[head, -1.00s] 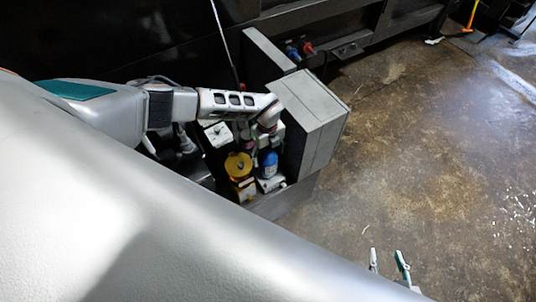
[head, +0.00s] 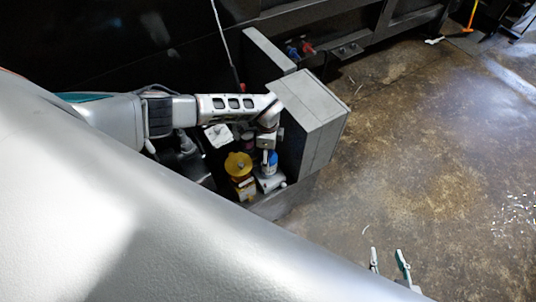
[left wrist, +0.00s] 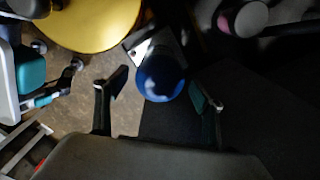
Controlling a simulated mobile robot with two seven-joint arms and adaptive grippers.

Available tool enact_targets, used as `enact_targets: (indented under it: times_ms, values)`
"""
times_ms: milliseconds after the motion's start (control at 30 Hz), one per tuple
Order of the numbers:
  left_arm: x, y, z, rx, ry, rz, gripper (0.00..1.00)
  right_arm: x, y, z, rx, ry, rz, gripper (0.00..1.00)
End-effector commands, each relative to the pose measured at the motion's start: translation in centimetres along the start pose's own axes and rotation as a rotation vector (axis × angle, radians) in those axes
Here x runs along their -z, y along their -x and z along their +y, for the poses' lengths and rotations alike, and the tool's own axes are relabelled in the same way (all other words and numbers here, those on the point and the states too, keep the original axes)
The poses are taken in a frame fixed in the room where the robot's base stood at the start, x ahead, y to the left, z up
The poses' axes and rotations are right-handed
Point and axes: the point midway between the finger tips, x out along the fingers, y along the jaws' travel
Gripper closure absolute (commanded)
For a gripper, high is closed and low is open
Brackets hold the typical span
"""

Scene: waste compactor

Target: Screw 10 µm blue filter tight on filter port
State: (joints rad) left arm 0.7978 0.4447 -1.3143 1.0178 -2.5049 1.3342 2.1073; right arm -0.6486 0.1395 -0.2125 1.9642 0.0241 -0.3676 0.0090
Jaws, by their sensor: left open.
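The blue filter (head: 271,159) stands in the dark cabinet, above a light grey fitting (head: 270,183). I cannot tell how tightly it sits or whether that fitting is the filter port. My left arm reaches in from the left, and its gripper is down at the filter in the head view, partly covering it. In the left wrist view the filter's round blue top (left wrist: 160,78) lies between the spread fingers of my left gripper (left wrist: 159,84). Contact cannot be seen. My right gripper (head: 387,252) is low in the head view, over the floor, fingers apart and empty.
A yellow canister (head: 238,166) stands just left of the filter. A grey box-like cover (head: 316,120) rises close on the right. A dark machine wall (head: 120,40) stands behind.

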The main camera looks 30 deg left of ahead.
Motion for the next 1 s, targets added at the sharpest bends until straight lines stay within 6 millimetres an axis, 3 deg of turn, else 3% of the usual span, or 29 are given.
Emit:
enact_targets:
  times_ms: [100,267,333,367,467,633,1000]
  values:
    - [0.01,-0.01,0.01,0.000,-0.002,0.000,0.32,-0.02,0.00,0.00,0.000,0.000,0.000,0.60]
    - [0.02,-0.01,0.01,0.000,-0.003,0.000,0.71,-0.08,-0.01,-0.01,0.000,0.000,-0.001,0.60]
    - [0.02,-0.01,0.01,0.000,-0.004,0.000,0.71,-0.13,-0.02,-0.02,0.000,0.000,-0.002,0.60]
    - [0.07,0.06,-0.05,0.001,-0.004,0.001,0.52,-0.15,-0.02,-0.02,0.000,0.000,-0.003,0.60]
    - [0.07,0.05,-0.06,0.001,-0.005,0.001,0.75,-0.21,-0.03,-0.03,0.001,0.000,-0.004,0.60]
    - [0.08,0.06,-0.08,0.002,-0.049,0.002,0.75,-0.25,-0.04,-0.04,0.001,0.000,-0.004,0.60]
    - [0.10,0.01,-0.06,0.002,-0.440,0.001,0.75,-0.31,-0.10,-0.04,0.000,0.000,-0.004,0.60]
